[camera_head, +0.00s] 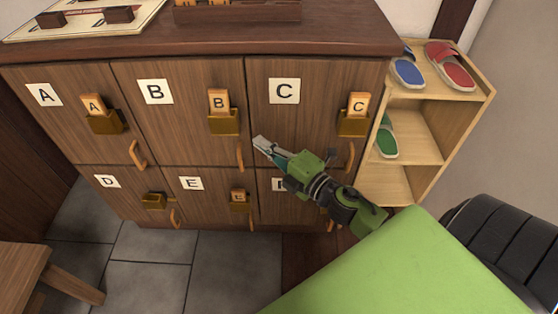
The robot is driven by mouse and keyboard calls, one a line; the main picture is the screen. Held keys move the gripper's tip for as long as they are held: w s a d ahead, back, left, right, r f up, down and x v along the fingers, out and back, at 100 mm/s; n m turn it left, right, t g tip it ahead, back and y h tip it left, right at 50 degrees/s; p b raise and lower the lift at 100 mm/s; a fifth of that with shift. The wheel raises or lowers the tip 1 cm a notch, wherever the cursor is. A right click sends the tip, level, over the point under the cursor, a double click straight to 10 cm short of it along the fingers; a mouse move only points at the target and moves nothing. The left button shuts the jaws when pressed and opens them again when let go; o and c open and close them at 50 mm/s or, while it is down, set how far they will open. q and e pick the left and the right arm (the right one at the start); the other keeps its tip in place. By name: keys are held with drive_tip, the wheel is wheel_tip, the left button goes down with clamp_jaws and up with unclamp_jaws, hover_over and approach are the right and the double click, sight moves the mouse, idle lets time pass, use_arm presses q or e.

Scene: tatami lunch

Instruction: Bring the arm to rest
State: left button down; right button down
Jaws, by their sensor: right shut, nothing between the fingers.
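My right gripper (262,143) is shut and empty. Its fingers point up and to the left, in front of the locker cabinet (190,95), just right of the handle of door B (150,128). I cannot tell whether the tips touch the cabinet. The gripper and wrist cover part of door C (285,118) and much of the door below it. My left gripper is not in the view.
Wooden tags stand in brass holders on doors A (60,125), B, C and E (200,205); D's holder (154,200) looks empty. A shoe shelf (425,135) with slippers stands right. A wooden stool or table (25,265) stands lower left. Grey floor tiles (150,245) are clear.

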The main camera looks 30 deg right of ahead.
drive_tip(key=v, duration=0.7)
drive_tip(key=shift+s+a, duration=0.2)
drive_tip(key=shift+s, duration=0.25)
drive_tip(key=shift+f, duration=0.1)
